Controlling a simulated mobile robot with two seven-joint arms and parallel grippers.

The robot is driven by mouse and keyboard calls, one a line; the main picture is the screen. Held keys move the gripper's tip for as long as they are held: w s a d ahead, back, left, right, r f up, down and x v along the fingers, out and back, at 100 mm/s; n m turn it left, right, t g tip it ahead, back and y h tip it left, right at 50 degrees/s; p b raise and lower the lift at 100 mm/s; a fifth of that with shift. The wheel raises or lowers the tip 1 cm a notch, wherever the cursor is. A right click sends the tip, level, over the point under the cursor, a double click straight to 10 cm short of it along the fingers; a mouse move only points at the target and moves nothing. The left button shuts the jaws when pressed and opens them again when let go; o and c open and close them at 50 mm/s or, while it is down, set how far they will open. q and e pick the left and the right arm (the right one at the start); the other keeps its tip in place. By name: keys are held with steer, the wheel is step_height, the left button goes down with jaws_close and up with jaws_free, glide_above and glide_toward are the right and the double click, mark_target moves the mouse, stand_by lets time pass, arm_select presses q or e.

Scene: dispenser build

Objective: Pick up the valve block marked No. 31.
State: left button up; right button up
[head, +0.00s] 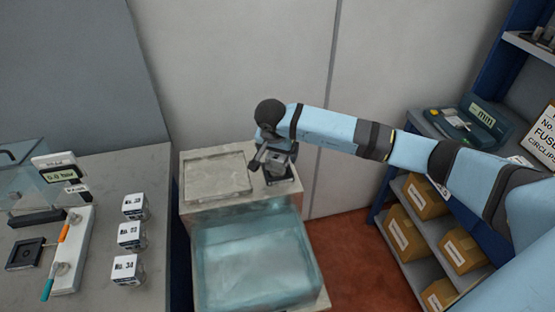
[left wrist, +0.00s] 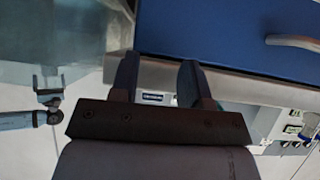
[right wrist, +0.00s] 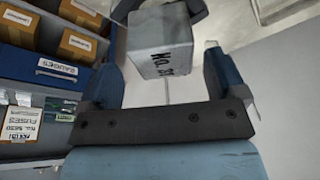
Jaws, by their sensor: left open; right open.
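A pale grey block (right wrist: 160,45) with a black "No. 3…" label shows in the right wrist view; the last digit is hard to read. It lies ahead of and between the fingers of my right gripper (right wrist: 163,62), which is open, with a visible gap to the right finger. In the head view my right gripper (head: 260,158) is beside a small grey block on a dark base at the back right of the pale stand. Three white-labelled blocks, including No. 34 (head: 127,269), stand on the left bench. My left gripper (left wrist: 157,75) is open and empty in the left wrist view.
A clear bluish box (head: 255,262) fills the stand's front, with a shallow pale tray (head: 217,176) behind it. A shelf with cardboard boxes (head: 425,196) is at right. The left bench (head: 150,172) holds a gauge and tools. A blue drawer front (left wrist: 230,35) is beyond my left fingers.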

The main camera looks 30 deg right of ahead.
mark_target(277, 154)
steer(key=p+x, duration=0.1)
steer(key=x, duration=0.3)
steer(key=shift+w+a, duration=0.1)
steer(key=shift+a, duration=0.05)
steer(key=c, duration=1.3)
steer(key=shift+c, duration=0.9)
steer(key=shift+r, duration=0.15)
